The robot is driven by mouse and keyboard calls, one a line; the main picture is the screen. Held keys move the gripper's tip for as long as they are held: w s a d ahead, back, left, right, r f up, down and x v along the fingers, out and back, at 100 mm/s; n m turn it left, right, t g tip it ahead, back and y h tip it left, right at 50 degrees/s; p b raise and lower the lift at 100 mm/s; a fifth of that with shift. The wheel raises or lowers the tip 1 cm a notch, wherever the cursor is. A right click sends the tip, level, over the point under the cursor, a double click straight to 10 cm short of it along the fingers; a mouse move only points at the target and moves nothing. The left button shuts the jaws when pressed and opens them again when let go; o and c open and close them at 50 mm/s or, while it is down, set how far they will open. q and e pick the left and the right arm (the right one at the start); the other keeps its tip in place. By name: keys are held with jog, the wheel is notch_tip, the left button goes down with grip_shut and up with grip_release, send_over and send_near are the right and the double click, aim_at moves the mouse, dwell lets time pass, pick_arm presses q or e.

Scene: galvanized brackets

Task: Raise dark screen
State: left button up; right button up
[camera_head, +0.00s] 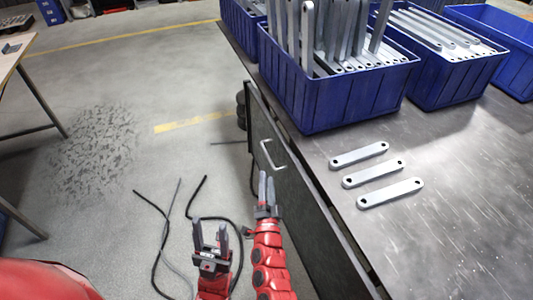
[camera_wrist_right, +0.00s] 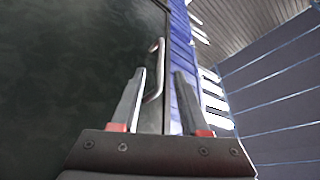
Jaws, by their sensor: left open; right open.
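The dark screen (camera_head: 312,215) is a flat dark panel on the side of the metal table, with a light curved handle (camera_head: 272,155) near its far end. In the right wrist view the dark screen (camera_wrist_right: 70,70) fills the left side, and the handle (camera_wrist_right: 157,65) shows between and beyond my fingers. My right gripper (camera_head: 267,178) is open and empty, just short of the handle; I cannot tell whether it touches. My left gripper (camera_head: 210,224) is open and empty over the floor, left of the right one.
Blue crates (camera_head: 335,100) of galvanized brackets stand along the back of the metal table (camera_head: 450,240). Three loose brackets (camera_head: 372,172) lie on its top. Dark cables (camera_head: 165,225) lie on the floor below my left gripper. A wooden-topped table (camera_head: 10,58) stands at far left. Floor between is open.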

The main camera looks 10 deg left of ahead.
aim_at(267, 152)
jog(key=b+x, duration=0.1)
jog(key=x, duration=0.9)
jog(key=shift+w+r, duration=0.15)
jog(key=shift+w, duration=0.1)
jog(key=shift+c, duration=0.3)
grip_shut()
dwell(0.7)
